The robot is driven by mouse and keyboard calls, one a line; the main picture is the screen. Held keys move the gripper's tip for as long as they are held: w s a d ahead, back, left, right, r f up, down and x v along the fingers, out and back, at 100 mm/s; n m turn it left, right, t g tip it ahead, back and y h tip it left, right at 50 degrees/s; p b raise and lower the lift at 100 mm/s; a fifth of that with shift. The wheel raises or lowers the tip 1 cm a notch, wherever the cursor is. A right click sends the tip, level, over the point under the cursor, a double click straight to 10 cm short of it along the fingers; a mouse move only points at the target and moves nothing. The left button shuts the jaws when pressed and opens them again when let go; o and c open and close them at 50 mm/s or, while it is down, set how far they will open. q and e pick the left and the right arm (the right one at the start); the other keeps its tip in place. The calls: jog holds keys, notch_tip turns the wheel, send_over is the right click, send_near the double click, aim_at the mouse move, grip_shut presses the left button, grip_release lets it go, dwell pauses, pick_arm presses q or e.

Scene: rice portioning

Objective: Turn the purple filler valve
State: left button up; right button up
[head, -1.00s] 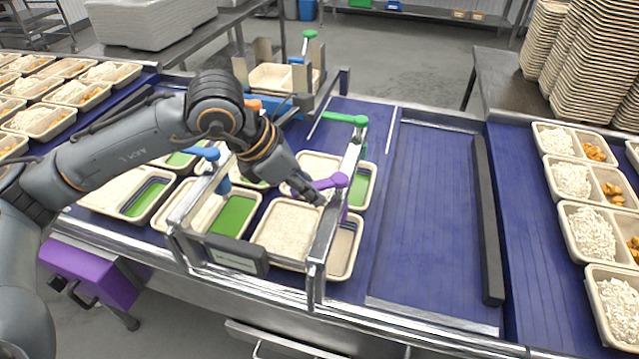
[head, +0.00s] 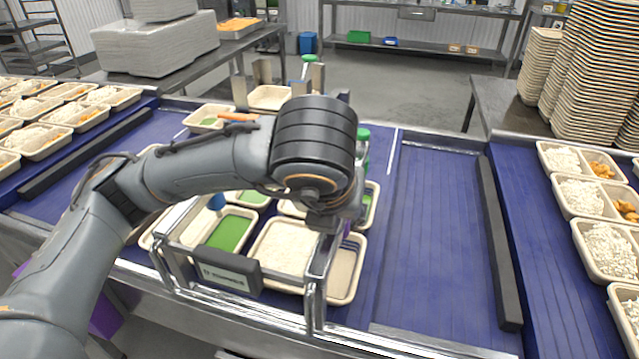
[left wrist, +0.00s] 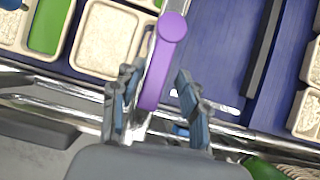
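The purple filler valve (left wrist: 161,62) shows in the left wrist view as a long lever with a round knob at its upper end. My left gripper (left wrist: 157,95) is open. Its two fingers stand on either side of the lever's lower end, with gaps visible on both sides. In the head view the left gripper (head: 335,222) points down at the right end of the filler frame (head: 318,275). My arm hides most of the purple valve there. My right gripper is in neither view.
The blue belt (head: 435,230) to the right is clear. Filled trays (head: 605,250) line the far right.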

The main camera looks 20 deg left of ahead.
pick_arm(q)
jog(key=o, duration=0.3)
jog(key=shift+w+d+f, duration=0.1)
jog(key=shift+f, duration=0.05)
jog(key=o, duration=0.5)
jog(key=shift+o, duration=0.2)
jog(key=shift+a, duration=0.25)
jog(key=shift+d+r+p, duration=0.1)
jog(key=shift+r+p, duration=0.35)
jog(key=shift+r, duration=0.15)
jog(key=p+v, duration=0.3)
jog(key=v, duration=0.1)
jog(key=shift+s+r, duration=0.15)
jog(key=shift+s, duration=0.1)
jog(key=shift+p+v, duration=0.5)
jog(key=shift+v, duration=0.3)
jog(key=shift+s+r, duration=0.4)
jog(key=shift+p, duration=0.3)
